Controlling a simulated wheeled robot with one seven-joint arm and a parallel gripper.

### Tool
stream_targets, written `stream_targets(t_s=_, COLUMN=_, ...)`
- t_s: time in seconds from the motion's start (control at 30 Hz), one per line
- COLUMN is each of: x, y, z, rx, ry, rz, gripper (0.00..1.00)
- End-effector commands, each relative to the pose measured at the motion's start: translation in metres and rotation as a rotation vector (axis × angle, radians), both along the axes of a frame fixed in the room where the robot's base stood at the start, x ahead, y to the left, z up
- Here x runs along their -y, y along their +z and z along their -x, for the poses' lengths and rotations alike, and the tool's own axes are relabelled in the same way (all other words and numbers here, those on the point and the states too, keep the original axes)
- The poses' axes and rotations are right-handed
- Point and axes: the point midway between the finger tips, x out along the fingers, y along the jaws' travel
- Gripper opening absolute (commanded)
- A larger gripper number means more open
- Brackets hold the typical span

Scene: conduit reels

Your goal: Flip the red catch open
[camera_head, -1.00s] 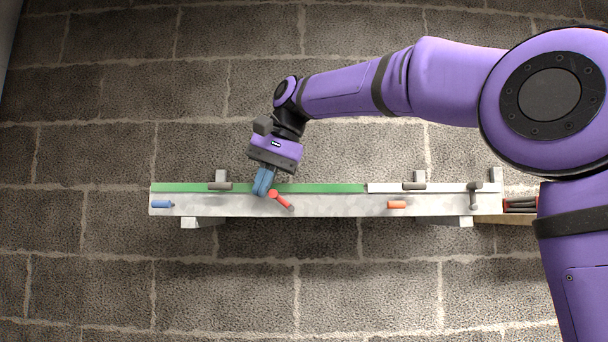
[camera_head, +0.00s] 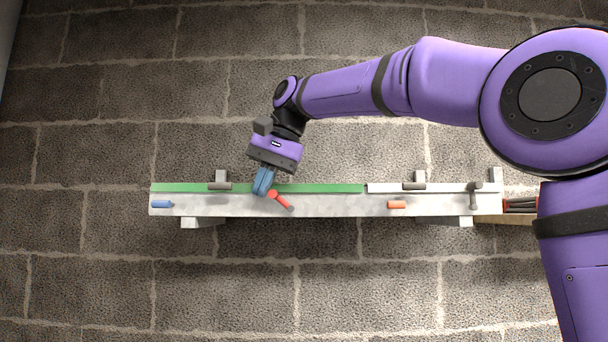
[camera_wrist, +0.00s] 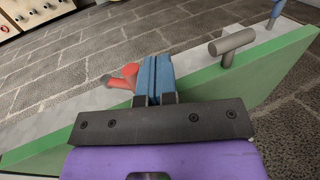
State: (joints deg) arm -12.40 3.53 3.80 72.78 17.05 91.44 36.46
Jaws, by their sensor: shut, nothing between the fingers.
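The red catch (camera_head: 281,200) is a short lever with a round head on the grey rail (camera_head: 340,206). In the head view it slants down to the right from its round end. It also shows in the wrist view (camera_wrist: 124,77), just left of the blue fingers. My gripper (camera_head: 261,190) is shut and empty, its blue fingertips pressed together. The fingertips are immediately left of the catch's round end, touching or very close; I cannot tell which. In the wrist view my gripper (camera_wrist: 154,70) hides part of the rail behind it.
A green strip (camera_head: 320,188) and a white strip (camera_head: 440,188) run along the rail's back edge, with grey handles (camera_head: 220,186) on them. A blue peg (camera_head: 162,204) and an orange peg (camera_head: 397,205) are on the rail. A red-edged box of dark rods (camera_head: 521,205) is at the right end.

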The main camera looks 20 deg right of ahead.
Motion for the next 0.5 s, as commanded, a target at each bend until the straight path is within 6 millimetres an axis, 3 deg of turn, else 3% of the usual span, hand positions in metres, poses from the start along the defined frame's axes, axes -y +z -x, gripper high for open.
stream_targets(t_s=0.5, x=0.0047, y=-0.0016, z=0.0016, rx=0.0, ry=0.0, rz=0.0, gripper=0.0)
